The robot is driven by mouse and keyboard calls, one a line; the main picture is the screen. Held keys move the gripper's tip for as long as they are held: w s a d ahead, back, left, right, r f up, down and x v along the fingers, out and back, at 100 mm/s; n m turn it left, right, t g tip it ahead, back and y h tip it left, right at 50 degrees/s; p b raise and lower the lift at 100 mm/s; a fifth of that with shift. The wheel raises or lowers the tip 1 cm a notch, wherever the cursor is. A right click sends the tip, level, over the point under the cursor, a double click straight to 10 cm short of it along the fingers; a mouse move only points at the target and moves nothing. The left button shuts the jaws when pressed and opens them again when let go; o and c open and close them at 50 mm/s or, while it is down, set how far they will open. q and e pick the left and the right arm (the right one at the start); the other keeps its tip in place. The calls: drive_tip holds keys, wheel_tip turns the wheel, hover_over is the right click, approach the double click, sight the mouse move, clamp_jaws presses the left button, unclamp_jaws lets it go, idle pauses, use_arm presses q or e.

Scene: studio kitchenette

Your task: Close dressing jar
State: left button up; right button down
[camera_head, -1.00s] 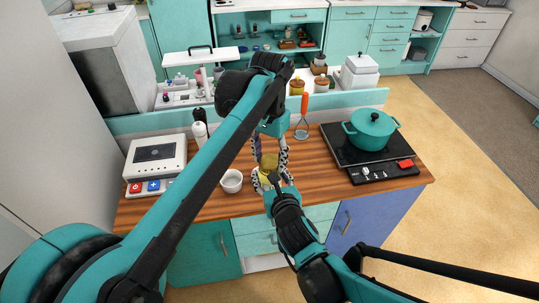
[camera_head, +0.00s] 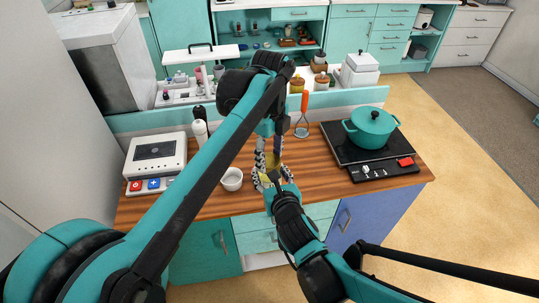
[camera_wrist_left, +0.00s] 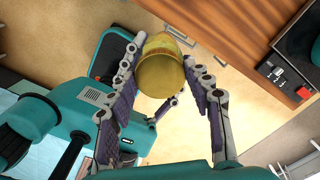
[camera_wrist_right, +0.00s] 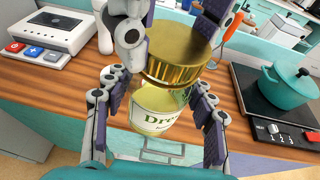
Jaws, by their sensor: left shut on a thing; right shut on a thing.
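The dressing jar (camera_wrist_right: 158,108) is a pale yellow-green jar with a white label starting "Dre". In the right wrist view it sits between the fingers of my right gripper (camera_wrist_right: 150,103), which is shut on it. A gold lid (camera_wrist_right: 180,50) is directly above the jar's mouth, slightly tilted and offset in this view. I cannot tell whether it is seated. My left gripper (camera_head: 269,155) reaches down from above and is shut on the lid, which also shows between its fingers in the left wrist view (camera_wrist_left: 162,78). In the head view fingers and arms largely hide jar and lid.
A white bowl (camera_head: 232,179) stands left of the grippers on the wooden counter (camera_head: 325,170). A white appliance (camera_head: 157,158) is farther left. A teal pot (camera_head: 371,128) stands on the black hob (camera_head: 345,150) at right. A red-handled masher (camera_head: 303,115) stands behind.

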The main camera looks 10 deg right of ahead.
use_arm(q)
drive_tip(key=m, duration=0.7)
drive_tip(key=shift+m, duration=0.3)
drive_tip(key=m, duration=0.5)
drive_tip(key=shift+d+m, duration=0.15)
drive_tip(key=shift+m, duration=0.25)
drive_tip(key=o, duration=0.8)
drive_tip(key=shift+r, duration=2.25)
drive_tip(key=shift+c, duration=0.3)
